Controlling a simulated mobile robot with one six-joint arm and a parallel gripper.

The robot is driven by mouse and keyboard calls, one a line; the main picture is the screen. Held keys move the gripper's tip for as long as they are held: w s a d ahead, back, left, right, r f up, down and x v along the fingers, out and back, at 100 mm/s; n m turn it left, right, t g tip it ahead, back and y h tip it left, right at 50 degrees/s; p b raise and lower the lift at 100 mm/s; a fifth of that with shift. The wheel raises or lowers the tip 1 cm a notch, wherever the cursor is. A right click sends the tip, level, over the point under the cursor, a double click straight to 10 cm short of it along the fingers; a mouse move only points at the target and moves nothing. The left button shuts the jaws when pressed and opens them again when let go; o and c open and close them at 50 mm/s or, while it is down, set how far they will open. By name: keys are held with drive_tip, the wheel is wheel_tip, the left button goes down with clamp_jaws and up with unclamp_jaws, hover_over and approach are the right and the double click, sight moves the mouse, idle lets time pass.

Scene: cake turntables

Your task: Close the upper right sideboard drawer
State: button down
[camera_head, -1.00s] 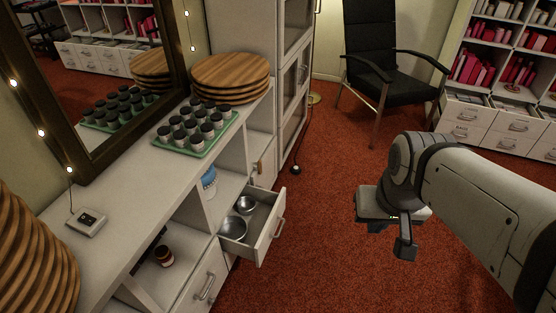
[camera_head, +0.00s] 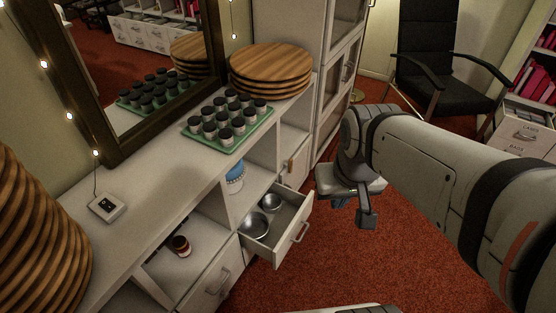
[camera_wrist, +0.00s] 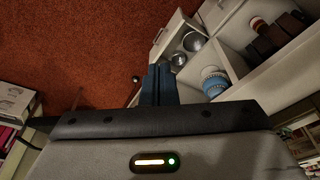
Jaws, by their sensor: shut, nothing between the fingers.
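The upper right sideboard drawer (camera_head: 291,238) stands open, pulled out from the white sideboard (camera_head: 165,190). Two metal bowls (camera_head: 254,226) lie in it, and its front has a bar handle (camera_head: 299,232). The open drawer with the bowls also shows in the wrist view (camera_wrist: 172,47), just beyond the fingertips. My gripper (camera_head: 341,203) is to the right of the drawer front, apart from it, with its fingers pointing down. In the wrist view its blue fingers (camera_wrist: 158,70) are together with nothing between them.
A green tray (camera_head: 232,147) of dark-lidded jars and stacked round wooden boards (camera_head: 271,68) stand on the sideboard top. A closed drawer (camera_head: 215,282) is at lower left. A black chair (camera_head: 447,70) stands behind my arm. Red carpet (camera_head: 350,265) lies clear before the open drawer.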

drive_tip(key=shift+s+a, duration=0.1)
drive_tip(key=m+t+y+b, duration=0.3)
drive_tip(key=m+y+b, duration=0.4)
drive_tip(key=m+b, duration=2.05)
approach(281, 247)
drive_tip(key=shift+w+a+f+n+b, duration=0.65)
drive_tip(key=shift+a+f, duration=0.1)
drive_tip(key=shift+f, duration=0.2)
drive_tip(key=shift+w+a+f+n+b, duration=0.55)
drive_tip(key=shift+w+a+f+n, duration=0.15)
drive_tip(key=shift+f, duration=0.3)
